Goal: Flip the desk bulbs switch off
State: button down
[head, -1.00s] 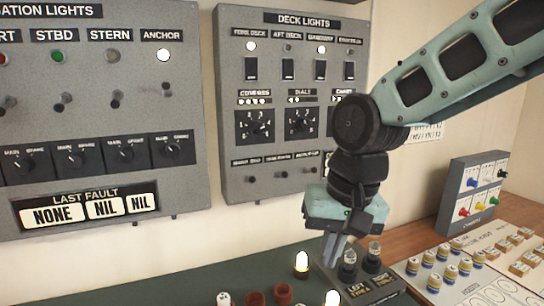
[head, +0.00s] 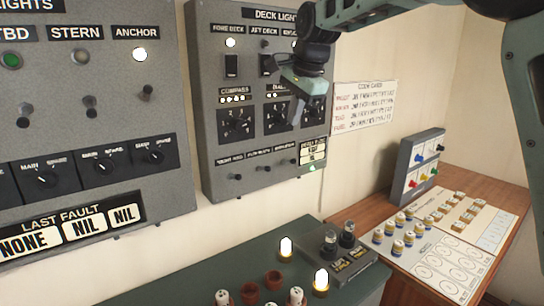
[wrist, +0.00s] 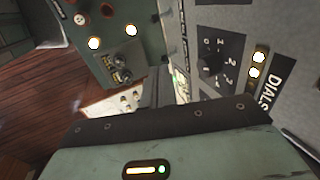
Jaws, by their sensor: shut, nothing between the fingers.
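The grey deck lights panel (head: 212,186) hangs on the wall in the head view. Its bottom row has small toggle switches, among them a left one (head: 237,177), a middle one (head: 266,168) and a right one (head: 294,161). Their labels are too small to read, so I cannot tell which is the desk bulbs switch. Lit bulbs (head: 286,248) stand on the green desk and also show in the wrist view (wrist: 94,43). My gripper (head: 297,118) is shut and empty, in front of the panel near the dials knob, above the toggle row. The knob (wrist: 210,65) shows in the wrist view.
My arm hides the panel's upper right. A black box with two dark bulbs (head: 347,262) and red-brown cups (head: 272,282) stand on the green desk (head: 240,262). A wooden desk to the right holds a grey box (head: 415,172) and small jars. The air below my gripper is clear.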

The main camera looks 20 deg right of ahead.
jog(key=p, duration=0.4)
send_near(264, 169)
jog(key=w+d+f, duration=0.1)
jog(key=d+f, duration=0.1)
jog(key=d, duration=0.3)
jog(key=shift+w+a+f+p, duration=0.2)
jog(key=shift+a+f+p, duration=0.75)
jog(key=shift+a+f, duration=0.75)
jog(key=shift+b, duration=0.3)
jog(key=shift+s+f+t+b, duration=0.15)
jog(key=shift+t+b, duration=0.15)
jog(key=shift+b, duration=0.45)
